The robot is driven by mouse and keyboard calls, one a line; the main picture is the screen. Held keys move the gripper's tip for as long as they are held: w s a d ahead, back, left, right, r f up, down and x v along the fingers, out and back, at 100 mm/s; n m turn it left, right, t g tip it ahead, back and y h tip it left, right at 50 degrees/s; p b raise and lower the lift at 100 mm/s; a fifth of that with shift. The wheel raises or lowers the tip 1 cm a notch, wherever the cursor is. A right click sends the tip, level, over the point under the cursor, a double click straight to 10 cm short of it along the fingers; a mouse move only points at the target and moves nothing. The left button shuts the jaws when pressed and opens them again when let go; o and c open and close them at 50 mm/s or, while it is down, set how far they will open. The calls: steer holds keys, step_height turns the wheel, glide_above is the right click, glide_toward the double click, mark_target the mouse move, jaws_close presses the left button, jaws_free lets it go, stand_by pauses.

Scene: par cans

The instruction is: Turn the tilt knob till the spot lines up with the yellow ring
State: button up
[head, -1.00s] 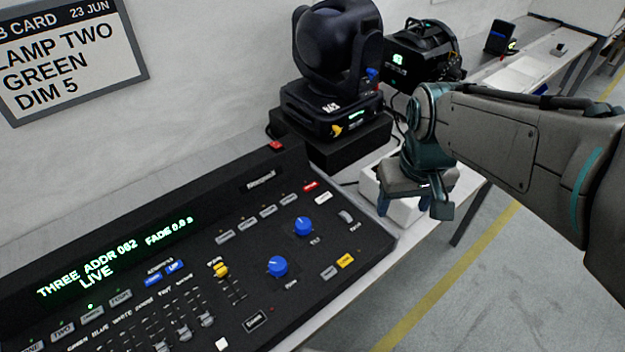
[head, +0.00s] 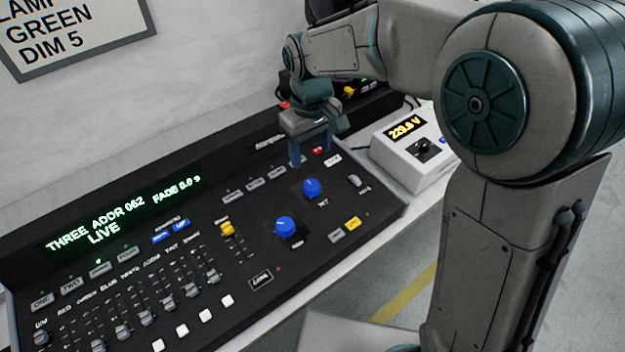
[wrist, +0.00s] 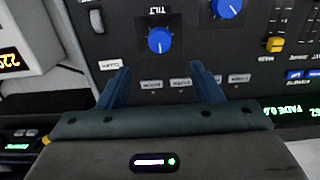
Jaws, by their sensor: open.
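The tilt knob (head: 312,188) is a round blue knob with a white pointer mark on the right part of the black lighting console (head: 250,290). It also shows in the wrist view (wrist: 159,40), by its TILT label. My gripper (head: 311,157) is open and empty, fingers pointing down over the console, just behind the tilt knob. In the wrist view the two blue fingers (wrist: 161,78) are spread, with the knob ahead of the gap and apart from them. Neither the light spot nor the yellow ring shows in these frames.
A second blue knob (head: 285,227) sits front-left of the tilt knob. Yellow button (head: 353,223) and small lever (head: 354,181) are near it. Several faders fill the console's left. A white box with a 229.6 V display (head: 405,128) stands to the right. A wall card (head: 75,30) hangs behind.

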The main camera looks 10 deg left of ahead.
mark_target(312, 184)
step_height(312, 184, down, 11)
steer(key=shift+r, duration=0.15)
steer(key=c, duration=1)
